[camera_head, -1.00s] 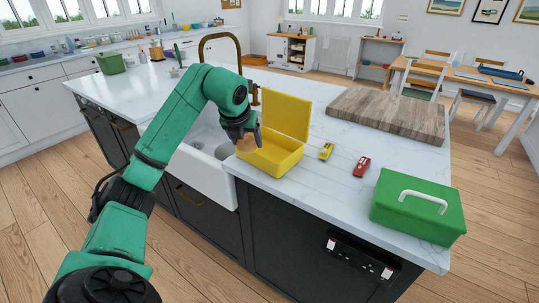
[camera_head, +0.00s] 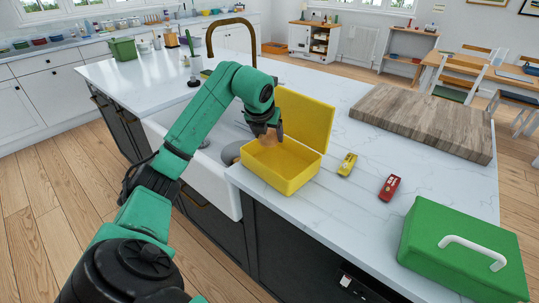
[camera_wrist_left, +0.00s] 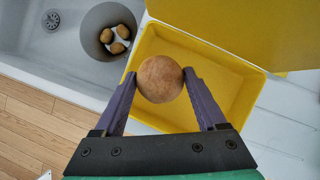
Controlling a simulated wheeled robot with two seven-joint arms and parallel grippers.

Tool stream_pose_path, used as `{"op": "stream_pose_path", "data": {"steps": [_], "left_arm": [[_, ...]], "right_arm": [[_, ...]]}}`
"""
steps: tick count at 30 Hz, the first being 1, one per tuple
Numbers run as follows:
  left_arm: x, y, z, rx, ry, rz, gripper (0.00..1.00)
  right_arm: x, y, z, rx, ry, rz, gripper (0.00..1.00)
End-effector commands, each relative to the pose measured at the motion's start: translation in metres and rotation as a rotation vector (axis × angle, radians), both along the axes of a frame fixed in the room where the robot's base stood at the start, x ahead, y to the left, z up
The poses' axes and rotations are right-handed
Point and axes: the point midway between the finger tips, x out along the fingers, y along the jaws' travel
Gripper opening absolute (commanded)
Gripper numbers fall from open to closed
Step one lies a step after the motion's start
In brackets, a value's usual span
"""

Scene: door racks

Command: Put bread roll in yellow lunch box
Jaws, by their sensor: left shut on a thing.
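The yellow lunch box (camera_head: 282,172) stands open on the white counter beside the sink, its lid raised at the back. It also shows in the left wrist view (camera_wrist_left: 228,112). My left gripper (camera_head: 267,134) is shut on the round brown bread roll (camera_wrist_left: 160,79) and holds it over the open lunch box. In the head view the roll (camera_head: 268,140) is partly hidden by the gripper. In the wrist view the roll lies between the two purple fingers, with the box floor behind it. My right gripper is not in view.
The white sink (camera_head: 160,128) is left of the box; a grey round bowl (camera_wrist_left: 104,20) there holds several brown, potato-like things. A yellow toy car (camera_head: 347,164), a red toy car (camera_head: 389,187), a wooden board (camera_head: 425,120) and a closed green box (camera_head: 465,246) are to the right.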

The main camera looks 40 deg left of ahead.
Motion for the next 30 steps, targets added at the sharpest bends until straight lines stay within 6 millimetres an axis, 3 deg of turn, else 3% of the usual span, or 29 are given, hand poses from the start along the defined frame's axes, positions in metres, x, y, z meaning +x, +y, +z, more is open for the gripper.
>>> {"op": "stream_pose_path", "data": {"steps": [1, 8, 12, 17, 18, 19, 30], "left_arm": [[-0.001, 0.000, -0.013, -0.002, 0.005, -0.001, 0.22], [-0.001, -0.001, -0.044, -0.002, 0.002, 0.000, 0.22], [0.000, 0.000, -0.065, -0.002, 0.000, 0.000, 0.22], [0.000, 0.000, -0.067, 0.000, -0.002, 0.001, 0.22], [0.000, 0.000, -0.067, 0.000, -0.001, 0.001, 0.77], [0.000, 0.000, -0.067, 0.000, -0.001, 0.001, 0.86], [-0.002, -0.001, -0.062, 0.001, -0.004, -0.001, 0.86]], "right_arm": [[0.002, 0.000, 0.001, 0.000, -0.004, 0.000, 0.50], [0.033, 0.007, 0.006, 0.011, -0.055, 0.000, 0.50], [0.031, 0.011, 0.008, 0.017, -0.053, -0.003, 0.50], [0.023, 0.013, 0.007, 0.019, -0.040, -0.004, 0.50], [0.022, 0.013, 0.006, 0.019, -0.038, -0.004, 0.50], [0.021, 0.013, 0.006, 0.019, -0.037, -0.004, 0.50], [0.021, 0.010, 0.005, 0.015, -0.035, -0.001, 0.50]]}}
